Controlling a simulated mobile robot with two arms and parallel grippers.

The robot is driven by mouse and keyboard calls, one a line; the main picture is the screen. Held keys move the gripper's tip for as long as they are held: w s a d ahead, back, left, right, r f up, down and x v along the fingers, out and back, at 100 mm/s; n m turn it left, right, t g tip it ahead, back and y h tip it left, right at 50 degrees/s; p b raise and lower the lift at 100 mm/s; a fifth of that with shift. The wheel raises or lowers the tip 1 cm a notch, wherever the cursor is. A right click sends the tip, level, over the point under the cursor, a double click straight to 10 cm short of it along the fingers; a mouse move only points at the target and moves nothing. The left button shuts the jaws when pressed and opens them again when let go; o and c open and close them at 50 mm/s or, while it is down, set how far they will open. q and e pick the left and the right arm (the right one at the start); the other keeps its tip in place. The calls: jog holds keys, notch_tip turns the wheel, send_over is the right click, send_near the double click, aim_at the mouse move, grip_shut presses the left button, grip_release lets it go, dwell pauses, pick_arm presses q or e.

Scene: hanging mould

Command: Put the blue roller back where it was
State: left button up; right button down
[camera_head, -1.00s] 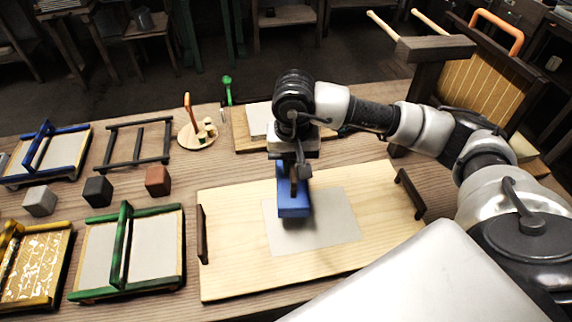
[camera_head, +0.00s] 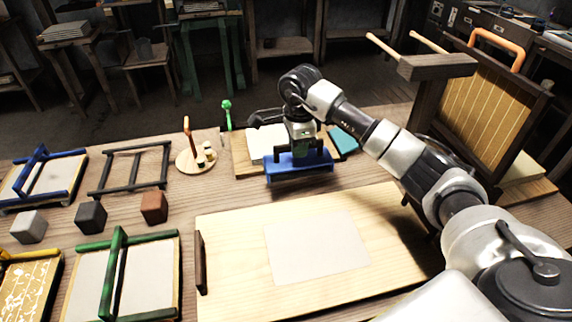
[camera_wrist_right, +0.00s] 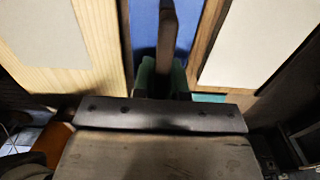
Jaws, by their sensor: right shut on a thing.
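The blue roller (camera_head: 298,168) is a long blue bar lying crosswise in the head view. My right gripper (camera_head: 303,150) is shut on its dark handle, above it. The roller is at the front edge of the small back board (camera_head: 243,155), behind the large board; whether it touches anything is unclear. In the right wrist view the blue roller (camera_wrist_right: 146,30) shows behind its dark handle (camera_wrist_right: 167,35), which stands between the green fingertips of my right gripper (camera_wrist_right: 165,75). My left gripper is not in view.
The large pale board (camera_head: 225,260) with a grey sheet (camera_head: 317,247) is clear. A teal block (camera_head: 343,140) lies right of the roller. A round stand (camera_head: 193,160) and a green-topped tool (camera_head: 227,113) are to its left. Frames and cubes fill the left; a tall mould (camera_head: 485,100) stands right.

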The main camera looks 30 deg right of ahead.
aim_at(286, 160)
jog(key=a+f, duration=0.1)
jog(key=w+a, duration=0.1)
jog(key=a, duration=0.1)
jog(key=shift+f, duration=0.35)
jog(key=shift+d+f+p, duration=0.1)
jog(key=shift+f+p, duration=0.3)
jog(key=shift+f, duration=1.65)
jog(key=shift+f, duration=0.1)
jog(key=shift+s+f+b, duration=0.35)
jog(key=shift+f+b, duration=0.2)
jog(key=c, duration=1.5)
grip_release()
jog(key=shift+f, duration=0.1)
jog(key=o, duration=0.3)
jog(key=shift+w, duration=0.3)
jog(key=shift+o, duration=0.2)
jog(key=shift+r+p, duration=0.45)
jog(key=shift+r, duration=0.15)
notch_tip(286, 160, up, 12)
jog(key=shift+r+b, duration=0.15)
jog(key=shift+b, duration=0.35)
